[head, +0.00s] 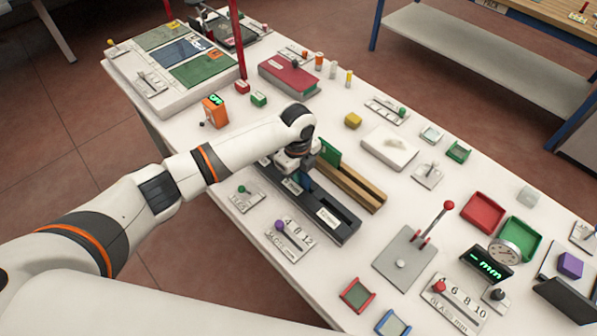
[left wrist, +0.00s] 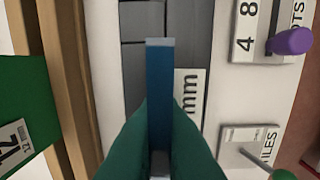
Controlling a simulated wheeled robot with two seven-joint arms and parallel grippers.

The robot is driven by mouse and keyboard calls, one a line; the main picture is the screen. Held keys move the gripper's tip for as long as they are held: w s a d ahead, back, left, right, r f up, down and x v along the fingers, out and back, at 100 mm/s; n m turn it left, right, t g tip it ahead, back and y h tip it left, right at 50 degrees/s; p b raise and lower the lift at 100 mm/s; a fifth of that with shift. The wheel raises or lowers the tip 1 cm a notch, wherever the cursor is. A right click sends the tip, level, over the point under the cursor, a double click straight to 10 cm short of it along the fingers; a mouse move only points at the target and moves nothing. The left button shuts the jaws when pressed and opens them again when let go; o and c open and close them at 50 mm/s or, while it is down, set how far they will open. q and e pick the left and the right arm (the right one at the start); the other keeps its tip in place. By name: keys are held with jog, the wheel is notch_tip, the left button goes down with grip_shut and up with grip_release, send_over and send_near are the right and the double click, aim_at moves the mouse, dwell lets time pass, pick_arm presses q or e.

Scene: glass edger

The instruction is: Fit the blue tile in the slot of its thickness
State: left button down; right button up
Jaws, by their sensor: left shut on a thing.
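My left gripper (head: 297,166) is over the far end of the dark slotted rack (head: 335,222), at the middle of the table. It is shut on the blue tile (head: 306,182). In the left wrist view the blue tile (left wrist: 160,85) stands on edge between two green fingers, seen along its narrow top edge. My right gripper is not in view.
A wooden rack (head: 355,188) runs right beside the dark rack and holds a green tile (head: 329,152). Small plates with purple (head: 280,225) and green (head: 242,189) knobs stand in front. A lever plate (head: 404,262) and red and green trays (head: 482,212) are to the right.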

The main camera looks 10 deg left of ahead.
pick_arm(q)
jog(key=shift+f, duration=0.3)
jog(key=c, duration=1.5)
grip_release()
notch_tip(320, 180, up, 11)
jog(key=b, duration=0.3)
jog(key=shift+s, duration=0.1)
jog(key=shift+r, duration=0.5)
